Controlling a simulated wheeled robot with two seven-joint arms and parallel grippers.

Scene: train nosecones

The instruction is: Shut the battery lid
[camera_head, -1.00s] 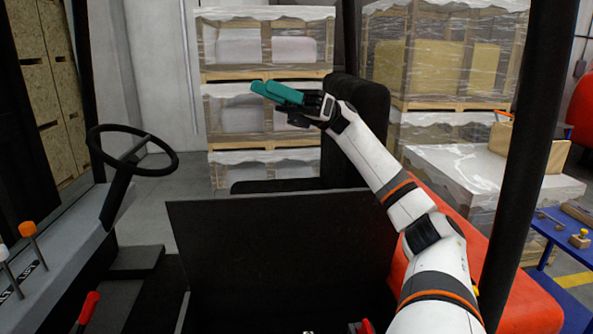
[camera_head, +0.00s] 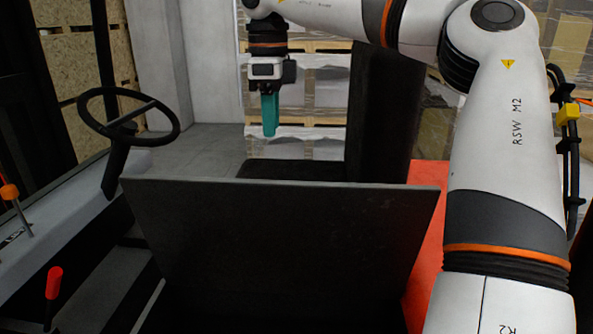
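The battery lid (camera_head: 280,245) is a wide, flat black panel that stands raised and tilted in the middle of the forklift, its broad face toward me. The black seat cushion (camera_head: 292,169) and the tall seat backrest (camera_head: 384,115) show behind it. My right gripper (camera_head: 269,130) has teal fingers that point down. It hangs beyond the lid's top edge, above and apart from it in the picture, in front of the wrapped pallets. The fingers overlap from this side, so I cannot tell their gap. They show nothing held. My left gripper is not in view.
A steering wheel (camera_head: 128,115) and levers with a red knob (camera_head: 54,282) and an orange knob (camera_head: 9,191) are at the left. Red bodywork (camera_head: 425,260) lies right of the lid, partly behind my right arm. Wrapped pallets (camera_head: 318,100) stand behind.

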